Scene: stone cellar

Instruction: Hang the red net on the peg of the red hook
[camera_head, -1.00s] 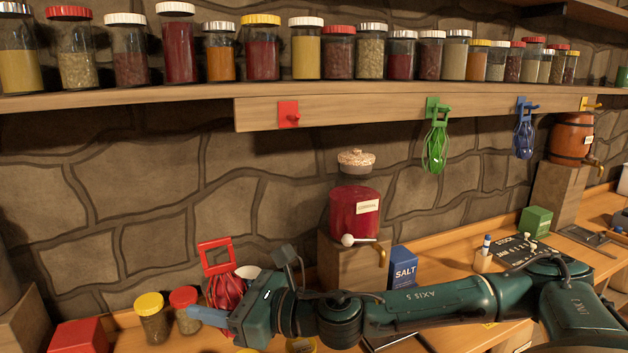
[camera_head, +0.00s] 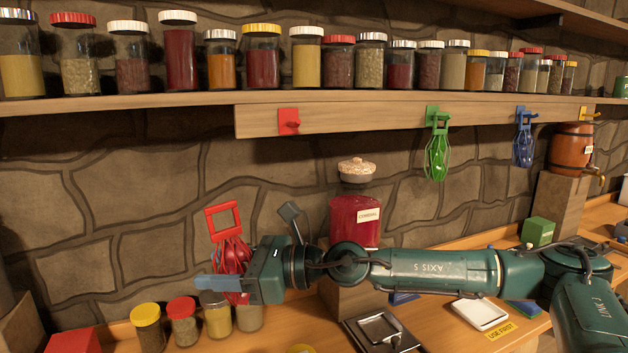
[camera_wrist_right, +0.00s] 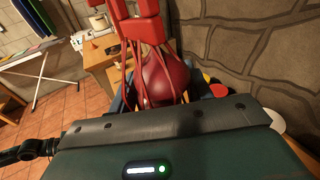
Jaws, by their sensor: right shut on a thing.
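The red net (camera_head: 232,252), with a square red loop (camera_head: 223,219) on top and a dark red round thing inside, is held upright above the counter. My right gripper (camera_head: 222,286) is shut on its body, with the loop standing free above the fingers. The net also shows in the right wrist view (camera_wrist_right: 163,75), in front of the gripper. The red hook (camera_head: 289,121) with its short peg is fixed to the wooden rail, above and to the right of the net, and is bare. My left gripper is not in view.
A green net (camera_head: 437,150) and a blue net (camera_head: 523,142) hang on hooks further right. Several jars (camera_head: 183,325) stand on the counter below my gripper. A red dispenser (camera_head: 354,215) stands right of the net. The wall below the red hook is clear.

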